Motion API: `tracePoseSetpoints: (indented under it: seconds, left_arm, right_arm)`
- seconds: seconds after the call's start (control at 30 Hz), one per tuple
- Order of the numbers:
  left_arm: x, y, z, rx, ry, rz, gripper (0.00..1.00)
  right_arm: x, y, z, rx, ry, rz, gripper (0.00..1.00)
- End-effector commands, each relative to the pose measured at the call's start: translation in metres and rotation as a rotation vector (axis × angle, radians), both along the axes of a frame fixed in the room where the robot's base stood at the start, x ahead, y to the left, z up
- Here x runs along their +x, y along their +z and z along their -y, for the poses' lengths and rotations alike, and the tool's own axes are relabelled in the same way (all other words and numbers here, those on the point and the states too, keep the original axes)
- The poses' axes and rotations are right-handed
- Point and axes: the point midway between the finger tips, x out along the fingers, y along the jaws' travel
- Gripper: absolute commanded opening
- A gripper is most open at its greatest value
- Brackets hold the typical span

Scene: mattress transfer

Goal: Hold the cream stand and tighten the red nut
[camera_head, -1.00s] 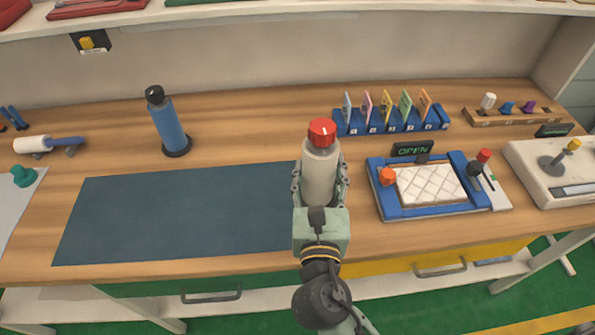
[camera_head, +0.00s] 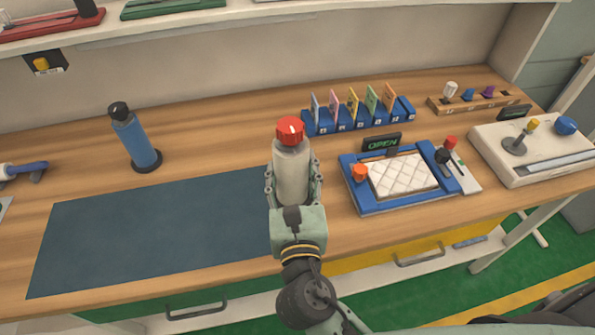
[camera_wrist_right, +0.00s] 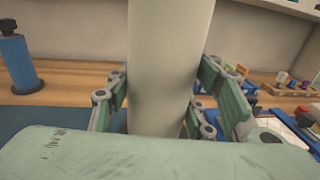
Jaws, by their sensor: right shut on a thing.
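The cream stand (camera_head: 291,175) is an upright cylinder at the right edge of the dark mat (camera_head: 160,215). The red nut (camera_head: 290,130), with a white mark on it, sits on its top. My right gripper (camera_head: 293,187) is shut on the stand from the front, one finger on each side, below the nut. In the right wrist view the stand (camera_wrist_right: 168,65) rises between the two green finger pads; its top and the nut are out of that picture. My left gripper is not in view.
A blue bottle (camera_head: 131,138) with a black top stands at the back left. Right of the stand are a blue-framed fixture (camera_head: 376,208) with an "OPEN" display, a blue card rack (camera_head: 358,120) and a white joystick box (camera_head: 545,150). The mat is bare.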

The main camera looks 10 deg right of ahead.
Motion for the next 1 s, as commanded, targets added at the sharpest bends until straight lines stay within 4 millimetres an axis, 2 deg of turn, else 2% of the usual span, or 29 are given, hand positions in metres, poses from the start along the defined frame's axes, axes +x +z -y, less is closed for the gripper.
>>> tracePoseSetpoints:
  seconds: [0.03, 1.0]
  left_arm:
    - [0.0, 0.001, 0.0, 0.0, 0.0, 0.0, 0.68]
    - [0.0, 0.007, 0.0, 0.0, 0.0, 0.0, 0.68]
  right_arm:
    - [0.002, 0.004, -0.003, 0.002, 0.001, 0.007, 0.0]
    - [0.028, 0.004, -0.047, 0.001, 0.001, 0.007, 0.0]
